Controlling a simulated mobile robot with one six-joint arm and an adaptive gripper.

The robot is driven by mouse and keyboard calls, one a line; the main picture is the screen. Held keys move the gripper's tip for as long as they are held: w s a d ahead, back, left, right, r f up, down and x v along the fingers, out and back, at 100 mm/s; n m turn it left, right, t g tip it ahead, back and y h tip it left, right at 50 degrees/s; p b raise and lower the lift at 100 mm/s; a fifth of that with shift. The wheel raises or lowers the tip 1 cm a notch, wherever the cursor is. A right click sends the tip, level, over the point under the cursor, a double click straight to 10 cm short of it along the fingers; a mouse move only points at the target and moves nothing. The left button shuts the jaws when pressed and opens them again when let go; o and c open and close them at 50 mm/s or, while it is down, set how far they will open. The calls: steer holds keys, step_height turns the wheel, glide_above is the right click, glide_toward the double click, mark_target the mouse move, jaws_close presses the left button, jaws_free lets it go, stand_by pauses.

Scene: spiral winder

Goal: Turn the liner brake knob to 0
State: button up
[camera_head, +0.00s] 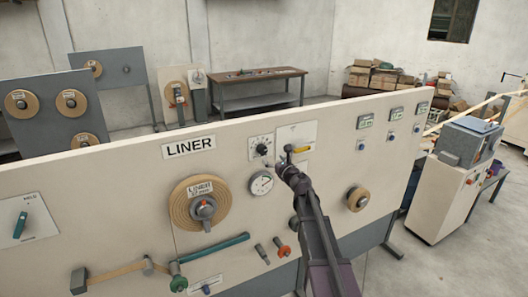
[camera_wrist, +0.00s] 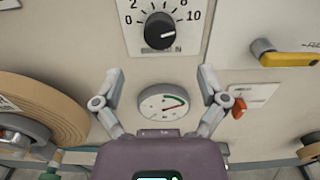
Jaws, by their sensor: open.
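The liner brake knob (camera_wrist: 160,30) is a round black knob on a white scale plate, at the top of the wrist view. Its white mark seems to point right, towards the 10 side. The knob also shows small in the head view (camera_head: 262,149), right of the LINER sign. My gripper (camera_wrist: 161,72) is open and empty, with its fingers spread wide below the knob and apart from it. In the head view my gripper (camera_head: 287,163) is close to the panel, right of the knob and a dial gauge (camera_head: 261,183). The gauge (camera_wrist: 162,102) shows between the fingers in the wrist view.
A yellow-handled lever (camera_wrist: 288,59) is right of the knob, with a small red switch (camera_wrist: 239,107) below it. A tan liner roll (camera_wrist: 45,105) sticks out at the left. A smaller roll (camera_head: 357,198) is on the panel's right. The space around the knob looks clear.

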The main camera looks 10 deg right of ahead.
mark_target(264, 151)
steer(key=x, duration=0.8)
steer(key=shift+w+a, duration=0.1)
steer(key=shift+w, duration=0.15)
steer(key=c, duration=1.1)
